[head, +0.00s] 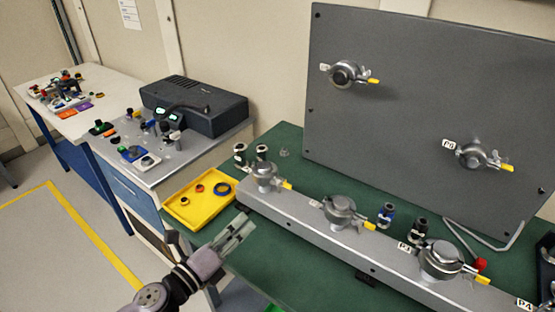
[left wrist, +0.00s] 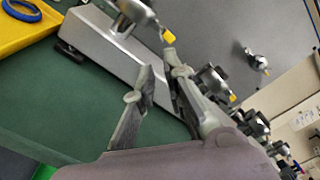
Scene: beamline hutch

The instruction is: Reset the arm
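My left arm comes in from the bottom left of the head view. Its gripper (head: 238,230) hangs over the front edge of the green bench top, just right of the yellow tray (head: 178,212). In the left wrist view the two fingers of this gripper (left wrist: 160,85) stand apart with a gap between them and nothing in it. The grey metal rail (left wrist: 105,52) lies beyond the fingertips. My right gripper is not in view.
The rail (head: 300,224) carries several clamped fittings with yellow tabs. A dark upright panel (head: 420,75) with two more stands behind. Small fittings stand between. A grey side bench (head: 185,150) with a black instrument (head: 195,103) is at left. The floor (head: 50,215) at left is clear.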

